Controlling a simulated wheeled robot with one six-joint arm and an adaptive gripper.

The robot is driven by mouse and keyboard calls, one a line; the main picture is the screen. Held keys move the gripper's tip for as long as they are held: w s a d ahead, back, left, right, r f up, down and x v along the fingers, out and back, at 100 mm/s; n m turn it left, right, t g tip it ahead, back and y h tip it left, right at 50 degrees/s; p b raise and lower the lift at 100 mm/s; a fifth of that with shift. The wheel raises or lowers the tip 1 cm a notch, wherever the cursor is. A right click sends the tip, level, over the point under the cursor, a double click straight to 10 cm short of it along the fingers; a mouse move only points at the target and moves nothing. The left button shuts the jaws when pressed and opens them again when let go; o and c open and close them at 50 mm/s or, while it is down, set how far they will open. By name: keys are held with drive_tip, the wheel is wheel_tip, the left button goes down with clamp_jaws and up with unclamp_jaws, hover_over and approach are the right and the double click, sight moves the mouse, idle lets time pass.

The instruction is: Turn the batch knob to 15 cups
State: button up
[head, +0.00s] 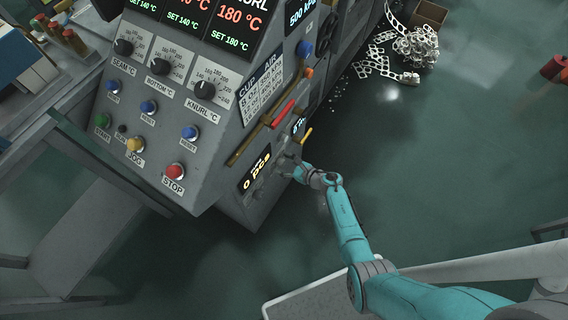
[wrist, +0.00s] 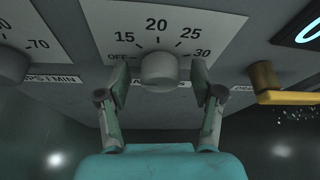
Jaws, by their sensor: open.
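The batch knob (wrist: 158,70) is a grey round knob below a white dial plate (wrist: 160,22) marked OFF, 15, 20, 25 and 30 in the wrist view. Its pointer mark cannot be made out, so its setting is unclear. My gripper (wrist: 159,84) is open, with one finger on each side of the knob and a visible gap to it on both sides. In the head view my gripper (head: 291,166) is at the lower right side face of the machine, where it hides the knob.
Another knob (wrist: 10,66) sits to the left in the wrist view. A brass post with a yellow lever (wrist: 285,97) juts out on the right.

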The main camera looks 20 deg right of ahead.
drive_tip(key=c, duration=1.1)
drive_tip(key=shift+c, duration=0.2)
drive_tip(key=shift+d, duration=0.1)
drive_tip(key=m+g+y, duration=0.1)
drive_tip(key=m, duration=0.1)
drive_tip(key=shift+w+d+m+y, duration=0.1)
drive_tip(key=shift+m+y, duration=0.2)
drive_tip(key=shift+m+g+y, duration=0.5)
drive_tip(key=shift+m+y, duration=0.2)
drive_tip(key=shift+m, duration=0.6)
drive_tip(key=o, duration=1.1)
